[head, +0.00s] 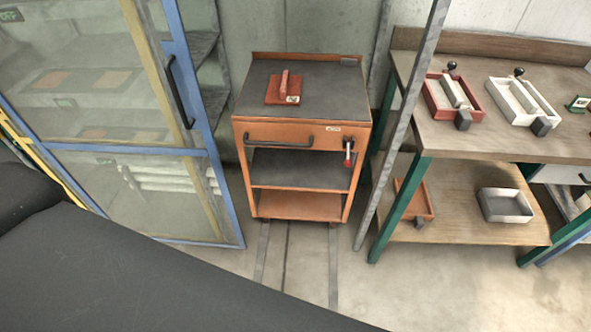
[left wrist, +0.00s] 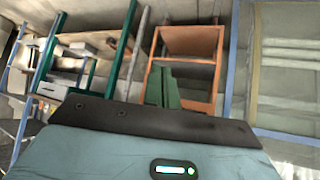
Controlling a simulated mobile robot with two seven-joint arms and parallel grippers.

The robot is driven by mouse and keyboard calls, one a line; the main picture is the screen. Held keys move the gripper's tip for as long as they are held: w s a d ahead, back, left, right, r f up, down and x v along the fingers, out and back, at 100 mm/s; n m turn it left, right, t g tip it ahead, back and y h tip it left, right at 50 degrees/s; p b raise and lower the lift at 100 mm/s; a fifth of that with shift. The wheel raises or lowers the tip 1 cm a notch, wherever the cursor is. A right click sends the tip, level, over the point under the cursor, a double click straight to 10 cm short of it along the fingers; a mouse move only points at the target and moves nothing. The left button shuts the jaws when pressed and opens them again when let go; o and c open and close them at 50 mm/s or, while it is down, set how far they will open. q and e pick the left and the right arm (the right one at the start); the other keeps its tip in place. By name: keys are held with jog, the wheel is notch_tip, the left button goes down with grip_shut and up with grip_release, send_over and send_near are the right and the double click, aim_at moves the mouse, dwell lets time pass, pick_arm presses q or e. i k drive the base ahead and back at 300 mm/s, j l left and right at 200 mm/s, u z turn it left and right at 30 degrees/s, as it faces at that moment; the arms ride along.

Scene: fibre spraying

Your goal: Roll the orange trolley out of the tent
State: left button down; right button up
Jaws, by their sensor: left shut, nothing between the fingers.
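The orange trolley (head: 341,182) stands upright against the back wall, between a blue-framed glazed door (head: 213,170) and a slanting grey post (head: 403,115). In the left wrist view the trolley (left wrist: 218,62) is beyond my left gripper (left wrist: 162,86), whose green fingers are shut and empty. They overlap the trolley in the picture, and contact cannot be told. My right gripper is out of view.
A wooden workbench (head: 560,146) with green legs stands at the right, holding a red tray (head: 436,115) and a white tray (head: 500,108). Dark floor strips (head: 333,270) run forward from the trolley. My dark arm covers the lower left. Floor in front of the trolley is clear.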

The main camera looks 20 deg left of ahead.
aim_at(301, 172)
jog(key=i+j, duration=0.75)
jog(key=j, duration=0.15)
